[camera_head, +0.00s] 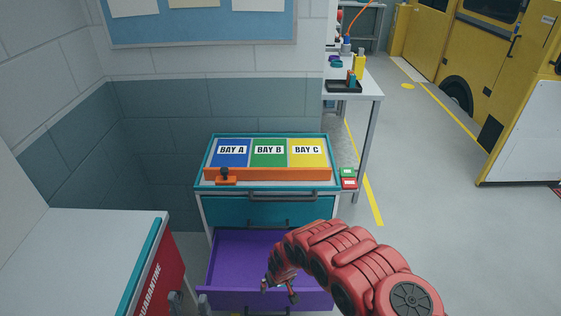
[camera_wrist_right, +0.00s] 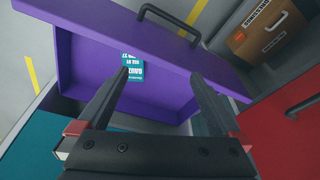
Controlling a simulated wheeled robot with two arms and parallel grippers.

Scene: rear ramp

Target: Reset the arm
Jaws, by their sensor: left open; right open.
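My right arm (camera_head: 350,262) is red and reaches in from the lower right in the head view. Its gripper (camera_head: 280,290) points down over the open purple drawer (camera_head: 235,250). In the right wrist view the dark fingers of the right gripper (camera_wrist_right: 160,76) are spread apart with nothing between them. The drawer (camera_wrist_right: 85,60) shows beyond the fingers. A small teal label or card (camera_wrist_right: 132,60) lies in it, close to the left fingertip in the picture.
The cabinet top carries blue, green and yellow bays (camera_head: 268,152) behind an orange bar (camera_head: 285,174). A red quarantine cabinet (camera_head: 155,285) stands at left. A brown case (camera_wrist_right: 265,38) lies on the floor beyond the drawer. Floor at right is clear before the yellow vehicle (camera_head: 440,60).

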